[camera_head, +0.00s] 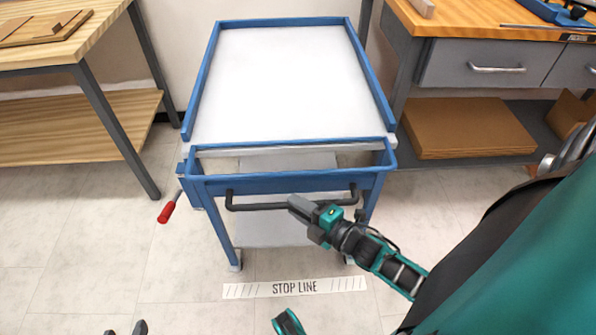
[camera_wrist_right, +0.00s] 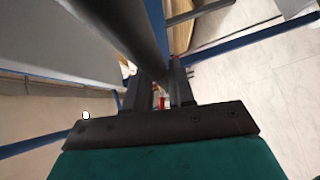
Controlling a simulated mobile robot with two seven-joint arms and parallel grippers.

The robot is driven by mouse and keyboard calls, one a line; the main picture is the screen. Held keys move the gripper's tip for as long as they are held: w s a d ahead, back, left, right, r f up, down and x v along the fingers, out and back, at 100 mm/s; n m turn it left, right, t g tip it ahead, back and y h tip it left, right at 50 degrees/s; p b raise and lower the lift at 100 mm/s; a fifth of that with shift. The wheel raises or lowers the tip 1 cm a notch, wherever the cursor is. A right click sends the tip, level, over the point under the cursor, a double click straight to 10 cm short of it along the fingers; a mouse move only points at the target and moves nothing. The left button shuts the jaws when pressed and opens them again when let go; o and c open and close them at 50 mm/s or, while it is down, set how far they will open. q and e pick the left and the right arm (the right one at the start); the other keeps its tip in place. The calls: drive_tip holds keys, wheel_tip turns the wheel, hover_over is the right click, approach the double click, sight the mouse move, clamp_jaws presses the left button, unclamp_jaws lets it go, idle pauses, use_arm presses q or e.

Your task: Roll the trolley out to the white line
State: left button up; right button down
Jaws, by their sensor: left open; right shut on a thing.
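The blue-framed trolley (camera_head: 206,80) with a white top stands between two benches, its black handle bar (camera_head: 265,206) facing me. The white STOP LINE strip (camera_head: 295,287) lies on the floor, just in front of the trolley's near wheels (camera_head: 236,263). My right gripper (camera_head: 299,206) is shut on the handle, right of its middle. In the right wrist view the dark bar (camera_wrist_right: 125,30) runs to the fingers (camera_wrist_right: 160,95). My left gripper (camera_head: 125,330) shows only its tips at the bottom edge, open and apart from the trolley.
A red-gripped lever (camera_head: 170,208) sticks out from the trolley's left side. A wooden bench (camera_head: 70,45) stands on the left. A grey drawer bench (camera_head: 455,65) with a cardboard box (camera_head: 465,125) below stands on the right. The floor around the line is clear.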

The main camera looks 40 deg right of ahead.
use_arm(q)
drive_tip(key=r+p, duration=0.2)
drive_tip(key=r, duration=0.1)
drive_tip(key=shift+w+d, duration=0.1)
drive_tip(key=shift+w, duration=0.1)
use_arm(e)
drive_tip(key=s+a, duration=0.6)
drive_tip(key=s, duration=0.4)
drive_tip(key=c, duration=1.3)
unclamp_jaws()
use_arm(q)
drive_tip(key=shift+s, duration=0.2)
use_arm(e)
drive_tip(key=shift+o, duration=1.2)
use_arm(q)
drive_tip(key=shift+r+p, duration=0.6)
use_arm(e)
drive_tip(key=v, duration=1.3)
drive_tip(key=shift+w, duration=0.1)
